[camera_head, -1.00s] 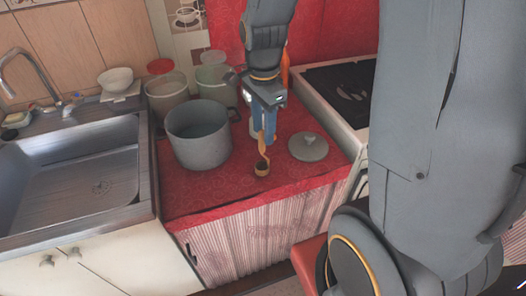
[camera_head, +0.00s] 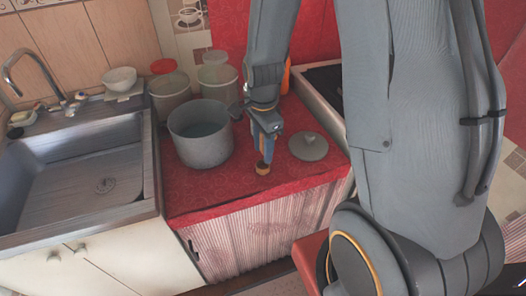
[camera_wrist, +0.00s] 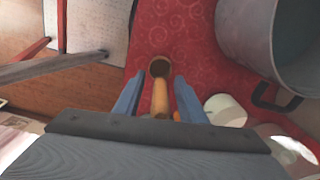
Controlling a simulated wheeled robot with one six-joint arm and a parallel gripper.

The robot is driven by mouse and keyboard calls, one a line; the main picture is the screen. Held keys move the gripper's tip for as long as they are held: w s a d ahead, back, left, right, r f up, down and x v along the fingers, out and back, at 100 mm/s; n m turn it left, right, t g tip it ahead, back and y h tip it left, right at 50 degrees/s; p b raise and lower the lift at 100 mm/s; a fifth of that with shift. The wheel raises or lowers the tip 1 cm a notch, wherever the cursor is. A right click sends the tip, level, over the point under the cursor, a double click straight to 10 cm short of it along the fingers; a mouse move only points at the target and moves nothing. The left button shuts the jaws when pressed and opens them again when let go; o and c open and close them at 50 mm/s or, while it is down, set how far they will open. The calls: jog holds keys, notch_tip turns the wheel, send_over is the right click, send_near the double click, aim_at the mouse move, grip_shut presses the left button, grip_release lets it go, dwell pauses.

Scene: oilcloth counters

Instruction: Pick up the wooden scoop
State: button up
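The wooden scoop (camera_head: 263,168) is on the red oilcloth counter (camera_head: 236,187), near its front edge, between the pot and the lid. In the head view its dark round bowl shows below my fingers, and most of its handle is hidden. In the wrist view the scoop's handle (camera_wrist: 160,99) runs from the bowl back toward my palm. My gripper (camera_head: 264,150) is low over the scoop. In the wrist view my gripper's blue fingers (camera_wrist: 160,77) are apart, one on each side of the handle, with red cloth visible in both gaps.
A grey pot (camera_head: 200,150) stands left of my gripper, and a grey lid (camera_head: 308,147) lies to its right. Jars (camera_head: 170,92) stand behind the pot. The sink (camera_head: 85,180) is at the left. A stove (camera_head: 325,88) is at the right, partly behind my arm.

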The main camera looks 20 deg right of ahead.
grip_shut()
jog(key=shift+r, duration=0.1)
